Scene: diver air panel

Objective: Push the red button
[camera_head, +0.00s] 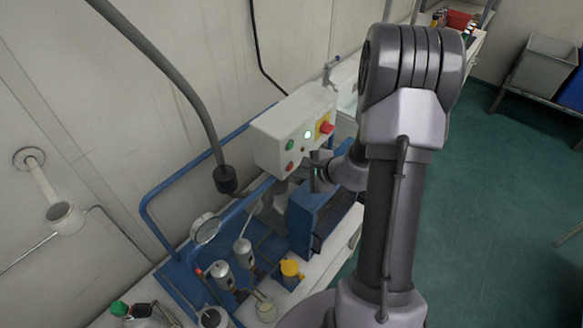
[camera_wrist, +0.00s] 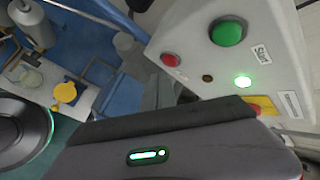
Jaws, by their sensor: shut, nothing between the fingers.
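The light grey control box (camera_head: 272,137) stands at the middle of the head view. Its small red button (camera_head: 290,165) sits below a green button (camera_head: 290,146) on the near face. In the wrist view the red button (camera_wrist: 171,60) is uncovered, left of the large green button (camera_wrist: 228,32). A larger red knob (camera_head: 327,127) on a yellow plate is at the box's right end; my gripper's body partly hides it in the wrist view. My gripper (camera_wrist: 163,90) is shut and empty, its fingers close below the red button. I cannot tell whether they touch the box.
A green lamp (camera_head: 308,134) is lit on the box. Below it are blue tubing (camera_head: 175,182), a gauge (camera_head: 205,228), metal cylinders and a yellow-capped fitting (camera_head: 291,270). A grey hose (camera_head: 170,75) hangs at left. Open green floor (camera_head: 500,200) lies to the right.

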